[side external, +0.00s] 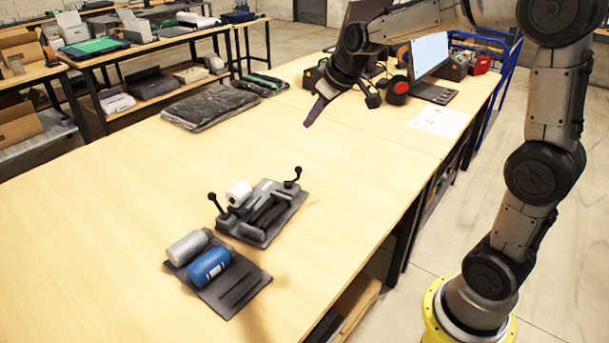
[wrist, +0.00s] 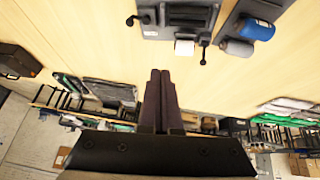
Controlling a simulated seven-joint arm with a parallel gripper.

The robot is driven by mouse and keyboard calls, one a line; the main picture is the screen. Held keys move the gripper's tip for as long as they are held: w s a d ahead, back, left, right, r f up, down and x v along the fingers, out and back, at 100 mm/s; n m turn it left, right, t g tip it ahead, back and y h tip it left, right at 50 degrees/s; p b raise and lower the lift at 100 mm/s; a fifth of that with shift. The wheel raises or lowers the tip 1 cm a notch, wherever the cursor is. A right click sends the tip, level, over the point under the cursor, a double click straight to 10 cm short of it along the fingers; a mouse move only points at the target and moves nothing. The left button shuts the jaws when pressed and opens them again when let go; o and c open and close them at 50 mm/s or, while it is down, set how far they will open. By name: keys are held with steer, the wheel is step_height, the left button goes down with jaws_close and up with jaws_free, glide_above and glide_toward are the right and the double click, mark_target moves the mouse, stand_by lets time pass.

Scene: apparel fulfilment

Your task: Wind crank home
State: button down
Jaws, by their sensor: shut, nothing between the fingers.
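A dark grey fixture (side external: 262,232) lies on the table with a white roll (side external: 239,193) at its back. Two black knobbed levers rise from it, one at its left (side external: 213,198) and one at its right (side external: 297,171); I cannot tell which is the task's crank. The fixture also shows at the top of the wrist view (wrist: 165,30), with both levers at its sides. My gripper (side external: 309,123) is above the table, behind the fixture and well apart from it. In the wrist view its two dark fingers (wrist: 160,73) lie together, shut and empty.
A dark tray (side external: 236,290) beside the fixture holds a silver cylinder (side external: 187,247) and a blue one (side external: 209,265). Dark bagged garments (side external: 210,107) lie at the back left. The table's middle is clear.

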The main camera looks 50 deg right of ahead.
steer(key=w+d+f+g, duration=0.1)
steer(key=w+d+f, duration=0.35)
steer(key=f, duration=0.25)
steer(key=m+g, duration=0.2)
glide_toward(293, 182)
steer(key=s+d+f, duration=0.1)
steer(key=f, duration=0.1)
steer(key=s+f, duration=0.1)
steer(key=f, duration=0.1)
steer(key=s+d+f, duration=0.1)
steer(key=f, duration=0.1)
steer(key=shift+s+d+f, duration=0.15)
steer(key=shift+d+f, duration=0.15)
steer(key=shift+d, duration=0.05)
steer(key=w, duration=0.2)
steer(key=shift+w+d, duration=0.15)
steer(key=shift+w, duration=0.1)
steer(key=shift+w+f, duration=0.15)
steer(key=shift+w, duration=0.5)
steer(key=shift+d, duration=0.1)
steer(key=shift+w+d+n+y, duration=0.3)
steer(key=shift+w+n+y, duration=0.2)
steer(key=shift+n, duration=0.7)
steer(key=shift+w, duration=0.25)
steer(key=shift+s, duration=0.1)
